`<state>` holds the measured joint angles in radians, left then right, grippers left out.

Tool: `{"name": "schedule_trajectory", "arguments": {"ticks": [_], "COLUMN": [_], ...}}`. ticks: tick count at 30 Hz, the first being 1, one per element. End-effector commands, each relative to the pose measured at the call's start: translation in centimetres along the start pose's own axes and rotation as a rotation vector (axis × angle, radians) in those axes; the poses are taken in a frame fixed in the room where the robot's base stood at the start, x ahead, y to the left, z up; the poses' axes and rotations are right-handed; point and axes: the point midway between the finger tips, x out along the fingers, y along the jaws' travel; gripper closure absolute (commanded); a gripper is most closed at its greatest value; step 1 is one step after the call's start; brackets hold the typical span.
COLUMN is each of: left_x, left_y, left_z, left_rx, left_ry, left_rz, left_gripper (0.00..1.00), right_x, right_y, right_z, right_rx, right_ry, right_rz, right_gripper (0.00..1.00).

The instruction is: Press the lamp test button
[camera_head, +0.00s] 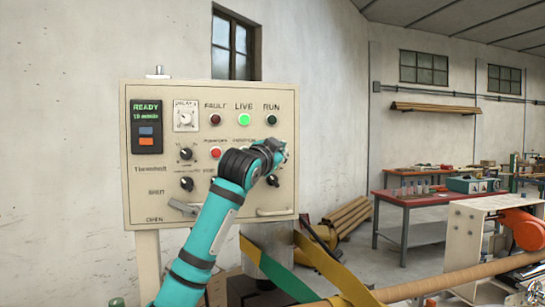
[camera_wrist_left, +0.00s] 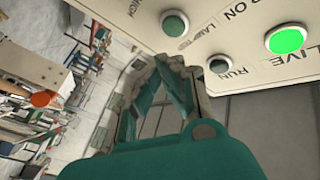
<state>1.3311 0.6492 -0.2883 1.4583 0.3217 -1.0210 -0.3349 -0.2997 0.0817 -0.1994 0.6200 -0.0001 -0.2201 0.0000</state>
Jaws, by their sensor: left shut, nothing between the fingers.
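The beige control panel (camera_head: 165,215) stands in front of me. In the left wrist view it appears turned over, and a round green button (camera_wrist_left: 174,22) sits beside the words LAMP TEST. In the head view my arm and gripper hide this button. My left gripper (camera_head: 283,150) is at the panel's right side, below the RUN lamp (camera_head: 271,119). In the wrist view the gripper (camera_wrist_left: 160,62) is shut and empty. Its tips appear a little below the green button in the picture, and no contact shows. My right gripper is not in view.
The green LIVE lamp (camera_head: 243,119) is lit. The FAULT lamp (camera_head: 215,119), a red button (camera_head: 215,153) and several knobs are close by on the panel. A bar handle (camera_head: 272,212) is low on the right. A red-topped table (camera_head: 420,197) stands farther right.

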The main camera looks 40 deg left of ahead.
Motion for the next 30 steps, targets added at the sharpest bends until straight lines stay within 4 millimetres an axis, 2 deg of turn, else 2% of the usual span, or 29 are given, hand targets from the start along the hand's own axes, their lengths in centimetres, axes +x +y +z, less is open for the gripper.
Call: {"name": "schedule_trajectory", "arguments": {"ticks": [9,30], "left_x": [-1.9,-1.9], "left_y": [1.0,1.0], "left_z": [-1.0,-1.0], "left_rx": [0.0,0.0], "left_ry": [0.001,0.0], "left_rz": [0.0,0.0], "left_gripper": [1.0,1.0], "right_x": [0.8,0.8], "right_y": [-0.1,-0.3], "right_z": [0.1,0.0], "right_rx": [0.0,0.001], "right_ry": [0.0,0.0], "right_rz": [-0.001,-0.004], "right_gripper": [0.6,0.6]}}
